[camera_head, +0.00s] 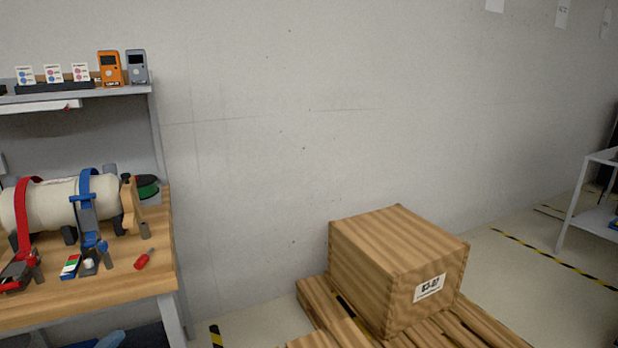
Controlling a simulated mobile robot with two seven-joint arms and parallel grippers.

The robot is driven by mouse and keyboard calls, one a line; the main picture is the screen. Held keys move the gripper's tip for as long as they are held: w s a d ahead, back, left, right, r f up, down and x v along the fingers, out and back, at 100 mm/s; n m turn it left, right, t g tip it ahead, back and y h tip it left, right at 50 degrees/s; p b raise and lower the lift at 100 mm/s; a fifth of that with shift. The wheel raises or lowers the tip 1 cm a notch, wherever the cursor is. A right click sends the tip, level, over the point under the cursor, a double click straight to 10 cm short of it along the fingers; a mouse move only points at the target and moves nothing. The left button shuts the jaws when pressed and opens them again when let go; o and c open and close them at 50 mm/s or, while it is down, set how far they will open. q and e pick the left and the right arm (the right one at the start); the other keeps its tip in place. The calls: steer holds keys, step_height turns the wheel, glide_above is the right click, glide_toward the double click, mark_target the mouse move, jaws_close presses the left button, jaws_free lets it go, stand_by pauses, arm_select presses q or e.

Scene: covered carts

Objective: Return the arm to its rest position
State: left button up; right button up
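Neither of my grippers shows in the head view, so their pose and what they may hold cannot be seen. No arm of mine can be made out for sure. A dark blue and grey shape at the bottom left edge, below the workbench, is cut off and I cannot tell what it is.
A wooden workbench (120,283) at left bears a cream cylinder (55,203) with red and blue straps. A shelf (110,92) above holds an orange device (109,68). A wooden crate (385,265) sits on a pallet (317,300). A cart (597,217) stands right, beyond open floor.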

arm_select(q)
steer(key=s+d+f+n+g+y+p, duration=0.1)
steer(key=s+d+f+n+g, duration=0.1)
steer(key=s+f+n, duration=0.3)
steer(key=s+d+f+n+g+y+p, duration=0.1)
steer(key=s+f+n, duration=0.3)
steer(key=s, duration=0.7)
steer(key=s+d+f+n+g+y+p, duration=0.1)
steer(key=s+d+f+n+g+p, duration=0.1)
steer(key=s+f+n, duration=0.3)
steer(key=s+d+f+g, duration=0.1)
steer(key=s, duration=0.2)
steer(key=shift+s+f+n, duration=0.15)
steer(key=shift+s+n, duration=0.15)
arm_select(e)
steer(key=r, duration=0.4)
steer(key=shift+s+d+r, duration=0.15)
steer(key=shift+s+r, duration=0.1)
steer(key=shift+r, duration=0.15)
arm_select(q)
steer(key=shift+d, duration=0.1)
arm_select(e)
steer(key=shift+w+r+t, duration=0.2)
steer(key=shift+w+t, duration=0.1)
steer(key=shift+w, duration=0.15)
